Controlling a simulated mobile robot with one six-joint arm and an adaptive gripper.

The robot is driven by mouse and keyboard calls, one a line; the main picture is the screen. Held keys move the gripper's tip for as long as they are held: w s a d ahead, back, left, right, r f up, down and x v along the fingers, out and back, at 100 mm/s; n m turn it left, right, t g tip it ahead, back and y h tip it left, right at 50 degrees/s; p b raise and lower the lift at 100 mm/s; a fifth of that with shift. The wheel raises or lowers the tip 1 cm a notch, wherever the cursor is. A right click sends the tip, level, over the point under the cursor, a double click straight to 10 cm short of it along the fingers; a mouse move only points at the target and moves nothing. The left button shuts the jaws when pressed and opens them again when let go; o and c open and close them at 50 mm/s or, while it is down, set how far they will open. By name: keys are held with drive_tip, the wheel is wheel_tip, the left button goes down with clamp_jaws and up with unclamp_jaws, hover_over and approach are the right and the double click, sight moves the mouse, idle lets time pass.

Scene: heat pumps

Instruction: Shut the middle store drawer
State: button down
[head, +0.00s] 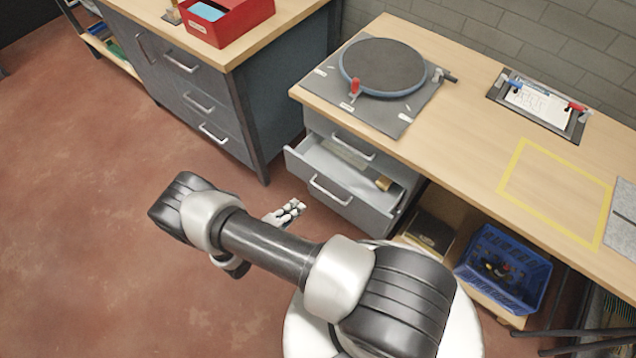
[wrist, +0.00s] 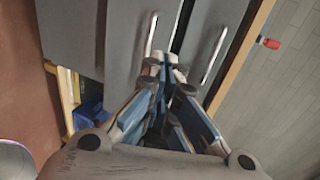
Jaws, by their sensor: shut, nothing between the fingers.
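The middle store drawer (head: 322,180) is the grey drawer under the wooden bench, and it stands pulled out in the head view. A brown-and-yellow item and a pale flat item lie in it. Its front and bar handle (wrist: 150,35) also show in the wrist view. The closed drawer above it (head: 352,145) has its own handle. My gripper (head: 297,208) is shut and empty, in front of and below the open drawer's front. In the wrist view its fingertips (wrist: 165,62) overlap the lower end of the handle; I cannot tell whether they touch.
A round turntable (head: 383,66) with a red knob sits on the bench above. A blue crate (head: 503,270) of small parts stands on the low shelf at right. A second grey cabinet (head: 195,92) carries a red box (head: 228,20). The floor at left is clear.

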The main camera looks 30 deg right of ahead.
sight(327, 178)
drive_tip(key=b+x, duration=0.1)
drive_tip(key=x, duration=0.3)
drive_tip(key=b+x, duration=0.1)
drive_tip(key=x, duration=0.3)
drive_tip(key=b+x, duration=0.1)
drive_tip(key=x, duration=0.3)
drive_tip(key=shift+w+d+r, duration=0.15)
drive_tip(key=shift+d+r, duration=0.15)
drive_tip(key=shift+d, duration=0.2)
drive_tip(key=shift+w+d, duration=0.2)
drive_tip(key=shift+d, duration=0.2)
drive_tip(key=shift+r, duration=0.1)
